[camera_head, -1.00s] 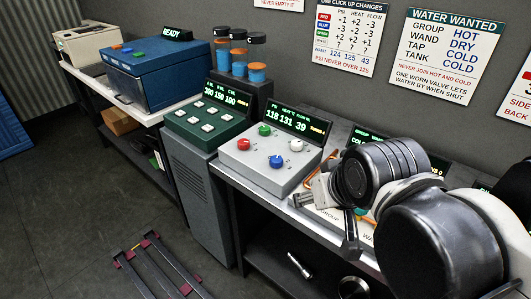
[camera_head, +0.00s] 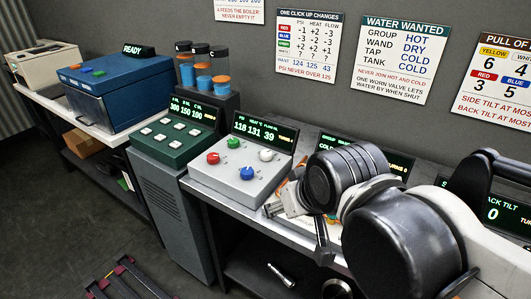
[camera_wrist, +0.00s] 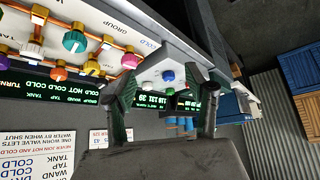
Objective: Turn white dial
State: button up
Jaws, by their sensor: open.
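The white dial (camera_head: 266,155) sits at the right rear of the top of a light grey control box (camera_head: 205,176). A red dial (camera_head: 213,158), a green dial (camera_head: 233,142) and a blue dial (camera_head: 246,173) share that top. The box's display (camera_head: 263,130) reads 118, 131, 39. My gripper (camera_head: 297,207) is to the right of the box, apart from the dials. In the wrist view my gripper (camera_wrist: 165,110) has its two fingers spread with nothing held, and the box with its dials shows between and beyond them.
A dark green box (camera_head: 172,138) with white buttons stands left of the grey box. Behind it are tubes with blue bands (camera_head: 203,77). Colored valve knobs (camera_wrist: 75,41) on pipes lie right of the box. A wall chart (camera_head: 307,45) lists click changes.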

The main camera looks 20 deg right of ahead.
dwell(0.4)
jog(key=w+d+r+m+g, duration=0.1)
jog(key=w+r+m+g, duration=0.15)
jog(key=w+r, duration=0.35)
jog(key=m+g+p, duration=0.1)
jog(key=m+g, duration=0.4)
jog(key=m, duration=0.6)
send_over(266, 152)
notch_tip(266, 152, down, 3)
jog(key=shift+n, duration=0.25)
notch_tip(266, 152, down, 14)
jog(key=shift+r, duration=0.2)
jog(key=shift+c, duration=0.4)
jog(key=c, duration=1.1)
jog(key=shift+o, duration=0.2)
